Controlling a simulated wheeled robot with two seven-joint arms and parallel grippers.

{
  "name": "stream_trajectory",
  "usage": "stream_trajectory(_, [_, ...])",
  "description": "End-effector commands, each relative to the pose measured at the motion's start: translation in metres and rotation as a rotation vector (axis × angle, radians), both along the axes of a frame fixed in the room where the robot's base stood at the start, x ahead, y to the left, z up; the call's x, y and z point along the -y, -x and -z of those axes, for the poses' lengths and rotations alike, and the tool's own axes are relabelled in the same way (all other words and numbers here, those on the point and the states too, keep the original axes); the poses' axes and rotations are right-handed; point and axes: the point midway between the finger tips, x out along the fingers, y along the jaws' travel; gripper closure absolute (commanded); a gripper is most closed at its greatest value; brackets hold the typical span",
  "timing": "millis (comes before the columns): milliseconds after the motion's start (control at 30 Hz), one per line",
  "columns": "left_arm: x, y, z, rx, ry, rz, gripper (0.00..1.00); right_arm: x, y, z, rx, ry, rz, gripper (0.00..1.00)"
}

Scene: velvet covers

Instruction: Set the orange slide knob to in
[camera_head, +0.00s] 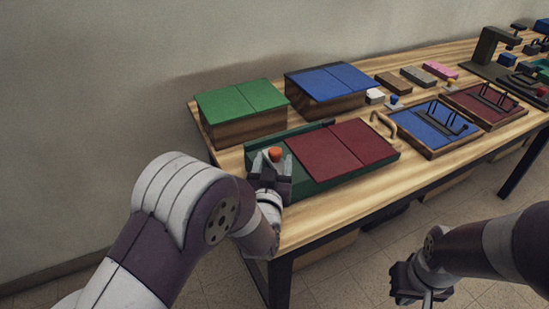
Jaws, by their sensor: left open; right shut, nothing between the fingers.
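The orange knob (275,154) is on the left end of a dark green box with a dark red two-panel top (340,148). My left gripper (271,163) is at the knob, with its fingers open on either side of it. Whether the fingers touch the knob cannot be told. The gripper and my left arm hide part of the green box's left end. My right gripper (408,284) is low at the bottom right, away from the table, shut and empty.
A green-topped box (240,108) and a blue-topped box (327,82) stand behind on the wooden table (310,212). To the right are a blue framed panel (421,125), a red framed panel (484,102) and several small blocks. The table's front edge is clear.

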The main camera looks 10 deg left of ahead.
Motion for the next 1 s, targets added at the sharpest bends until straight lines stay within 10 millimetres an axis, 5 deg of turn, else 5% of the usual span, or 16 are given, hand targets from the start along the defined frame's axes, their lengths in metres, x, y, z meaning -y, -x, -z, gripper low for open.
stream_trajectory(200, [-0.002, -0.021, 0.001, -0.002, 0.001, -0.001, 0.39, 0.000, 0.000, 0.001, 0.000, 0.000, 0.000, 1.00])
stream_trajectory(500, [-0.002, -0.024, 0.000, -0.001, 0.000, 0.000, 0.39, 0.000, 0.000, 0.001, 0.000, 0.000, 0.000, 1.00])
stream_trajectory(700, [-0.002, -0.024, 0.000, -0.002, 0.000, 0.000, 1.00, 0.000, 0.000, 0.001, 0.000, 0.000, 0.000, 1.00])
stream_trajectory(1000, [0.020, -0.041, 0.003, 0.000, -0.001, 0.002, 1.00, 0.000, 0.000, 0.009, 0.000, 0.000, 0.000, 1.00])
